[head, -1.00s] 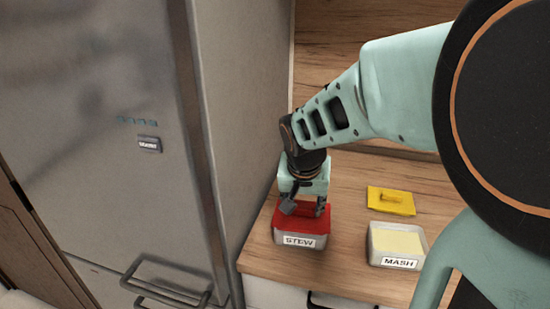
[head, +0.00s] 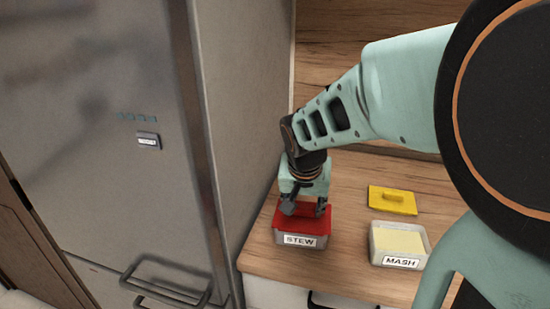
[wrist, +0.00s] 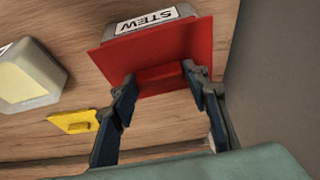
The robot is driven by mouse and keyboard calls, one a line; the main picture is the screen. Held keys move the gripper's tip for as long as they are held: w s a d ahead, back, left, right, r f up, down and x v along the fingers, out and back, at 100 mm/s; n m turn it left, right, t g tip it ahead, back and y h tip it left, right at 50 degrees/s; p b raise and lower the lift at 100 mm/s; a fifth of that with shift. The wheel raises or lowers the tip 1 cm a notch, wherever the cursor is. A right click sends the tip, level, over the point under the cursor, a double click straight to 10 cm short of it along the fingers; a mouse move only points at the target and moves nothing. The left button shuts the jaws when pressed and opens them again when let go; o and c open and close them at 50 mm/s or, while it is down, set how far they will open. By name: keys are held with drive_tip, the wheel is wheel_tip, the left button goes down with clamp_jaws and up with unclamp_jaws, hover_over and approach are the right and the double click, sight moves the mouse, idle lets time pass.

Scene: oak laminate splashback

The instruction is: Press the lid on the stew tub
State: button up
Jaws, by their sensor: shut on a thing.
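The red lid (head: 299,222) lies flat over the grey stew tub (head: 301,241), which carries a STEW label on its front. My gripper (head: 305,208) is above the lid, pointing down. In the wrist view my gripper (wrist: 160,76) has its two fingers at the ends of the raised red handle on the lid (wrist: 150,46), shut on it. The lid covers most of the stew tub there, leaving the label (wrist: 146,20) showing. I cannot tell whether the lid's rim is fully seated.
An open mash tub (head: 399,246) with pale contents stands to the right, with its yellow lid (head: 392,201) lying behind it. The steel fridge (head: 120,130) rises close on the left. The wooden counter (head: 345,230) is bare between the tubs.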

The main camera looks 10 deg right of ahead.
idle(0.6)
idle(0.3)
drive_tip(key=o, duration=1.5)
drive_tip(key=shift+o, duration=0.2)
drive_tip(key=shift+r+p, duration=2.3)
drive_tip(key=shift+r, duration=1.2)
drive_tip(key=shift+c, duration=0.4)
clamp_jaws()
